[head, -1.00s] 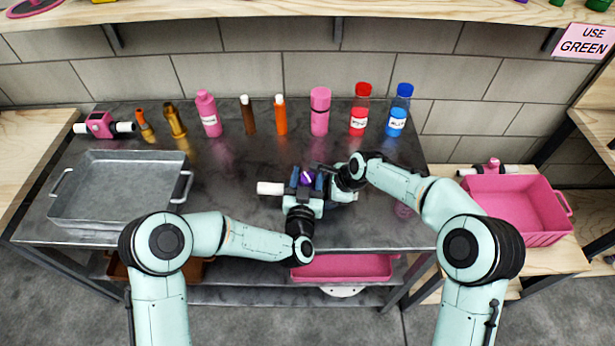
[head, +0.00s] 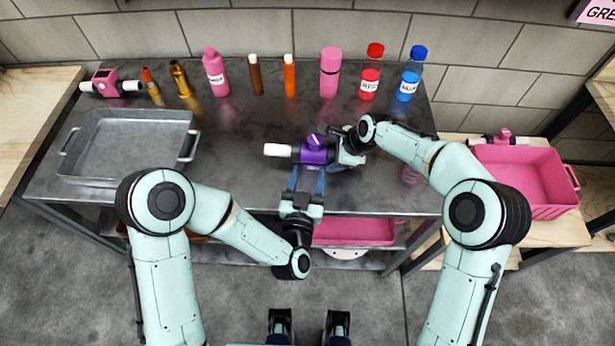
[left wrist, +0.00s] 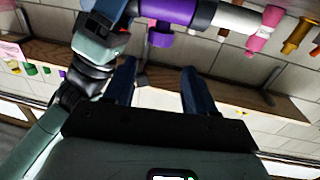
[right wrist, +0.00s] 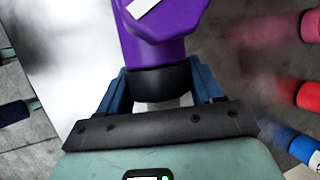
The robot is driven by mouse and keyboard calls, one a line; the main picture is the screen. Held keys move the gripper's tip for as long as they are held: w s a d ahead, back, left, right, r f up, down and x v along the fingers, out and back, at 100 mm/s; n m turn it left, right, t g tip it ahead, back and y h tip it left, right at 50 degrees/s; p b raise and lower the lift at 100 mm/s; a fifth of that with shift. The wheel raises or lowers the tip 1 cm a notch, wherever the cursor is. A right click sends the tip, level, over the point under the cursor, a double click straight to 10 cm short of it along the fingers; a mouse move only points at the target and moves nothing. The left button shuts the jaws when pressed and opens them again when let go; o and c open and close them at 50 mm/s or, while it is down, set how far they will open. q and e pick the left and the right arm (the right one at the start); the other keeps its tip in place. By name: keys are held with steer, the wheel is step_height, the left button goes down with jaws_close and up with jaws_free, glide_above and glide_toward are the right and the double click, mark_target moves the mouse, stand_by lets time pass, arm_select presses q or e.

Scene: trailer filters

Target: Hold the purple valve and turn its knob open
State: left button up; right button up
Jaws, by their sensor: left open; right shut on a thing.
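The purple valve (head: 318,157) is held level above the metal table, with a white pipe end (head: 278,150) pointing left. Its purple knob (head: 315,141) is on the upper side and carries a pale stripe. My right gripper (head: 342,148) is shut on the valve's right end; in the right wrist view its fingers (right wrist: 160,92) clasp the black collar and pale pipe. My left gripper (head: 307,180) is open and empty, just in front of the valve. In the left wrist view, the valve (left wrist: 190,12) lies beyond the open fingers (left wrist: 160,85).
A grey metal tray (head: 125,175) lies at the table's left. Several bottles, including a pink one (head: 330,72) and a blue-capped one (head: 410,75), stand along the back. A pink valve (head: 108,84) is at back left. A pink crate (head: 525,180) is on the right.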

arm_select(q)
steer(key=shift+s, duration=0.2)
steer(key=shift+a, duration=0.1)
steer(key=m+g+h, duration=0.2)
steer(key=m+h, duration=0.3)
steer(key=h, duration=0.2)
glide_toward(311, 146)
steer(key=x, duration=1.2)
steer(key=shift+n, duration=0.3)
steer(key=c, duration=0.7)
